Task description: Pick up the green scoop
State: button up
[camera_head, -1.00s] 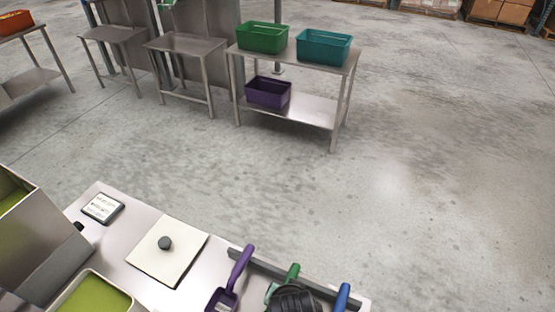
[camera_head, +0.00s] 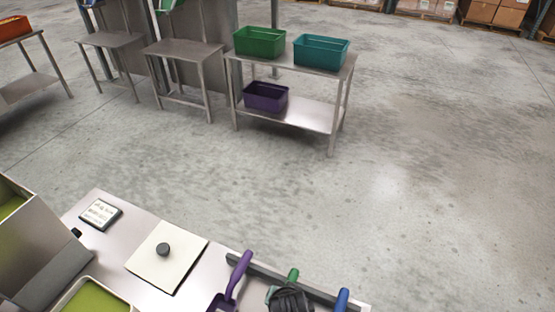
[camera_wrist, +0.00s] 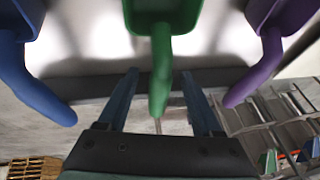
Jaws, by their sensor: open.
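The green scoop (camera_wrist: 161,60) is in the middle of the wrist view, its handle pointing down between the two fingers of my gripper (camera_wrist: 159,85). My gripper is open, one finger on each side of the handle, with gaps visible on both sides. In the head view only the end of the green scoop's handle (camera_head: 293,274) shows; dark parts of my arm's end hide the rest. A purple scoop (camera_head: 234,283) lies to its left in the head view, and a blue scoop handle (camera_head: 342,299) to its right.
The scoops' handles rest over a dark rail (camera_head: 262,270) at the bench edge. A white lidded plate (camera_head: 166,258), a small display (camera_head: 101,214) and a bin of green contents (camera_head: 92,299) are left of the scoops. Coloured tubs stand on a far table (camera_head: 330,117).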

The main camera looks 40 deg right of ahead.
grip_shut()
dwell(0.3)
